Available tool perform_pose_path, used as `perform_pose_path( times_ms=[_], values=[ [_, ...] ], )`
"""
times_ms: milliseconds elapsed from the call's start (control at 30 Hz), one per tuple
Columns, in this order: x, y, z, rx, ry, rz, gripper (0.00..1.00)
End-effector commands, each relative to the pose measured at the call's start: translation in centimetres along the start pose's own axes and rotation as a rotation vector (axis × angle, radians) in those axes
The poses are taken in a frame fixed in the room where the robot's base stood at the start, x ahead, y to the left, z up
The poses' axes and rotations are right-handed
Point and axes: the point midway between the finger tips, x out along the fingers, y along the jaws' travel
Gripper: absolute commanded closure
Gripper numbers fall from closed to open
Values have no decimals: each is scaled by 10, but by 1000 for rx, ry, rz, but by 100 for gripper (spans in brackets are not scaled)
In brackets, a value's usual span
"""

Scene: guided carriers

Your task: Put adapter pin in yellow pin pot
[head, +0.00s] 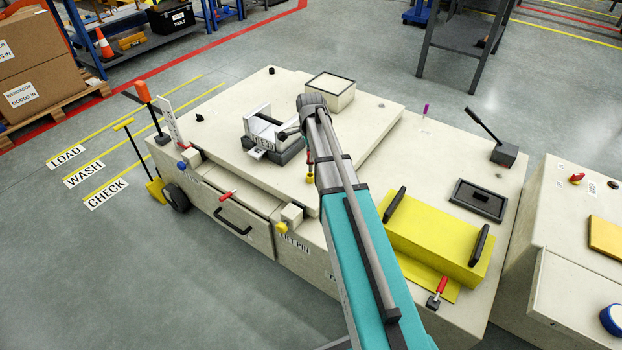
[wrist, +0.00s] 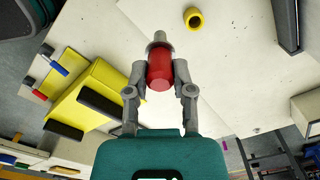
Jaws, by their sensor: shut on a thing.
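The adapter pin is a red cylinder (wrist: 160,72) with a narrower grey end, in the wrist view. My gripper (wrist: 161,82) is shut on its red body, one finger on each side, and the grey end points away from the gripper. The yellow pin pot (wrist: 194,17) is a small yellow ring with a dark opening, on the pale surface beyond the pin and to its right. The pin and pot are apart in this view. In the head view the small yellow pot (head: 310,178) shows just left of my arm, with a bit of red above it. My arm hides most of the gripper there.
A vise (head: 268,135) and an open square bin (head: 330,92) stand on the raised plate. A yellow block with black handles (head: 437,232) lies right of my arm. A black tray (head: 478,200) and a lever box (head: 504,154) are farther right.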

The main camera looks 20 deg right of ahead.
Motion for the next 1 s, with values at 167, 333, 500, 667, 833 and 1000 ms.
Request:
perform_pose_path(
  times_ms=[167,333,500,667,833,1000],
  values=[
    [-17,42,27,-2,0,1,100],
    [-22,62,41,-1,0,2,100],
    [-23,65,44,0,0,2,100],
    [-22,64,44,1,0,2,100],
    [-21,62,42,1,0,2,100],
    [-14,49,36,3,0,2,100]
  ],
)
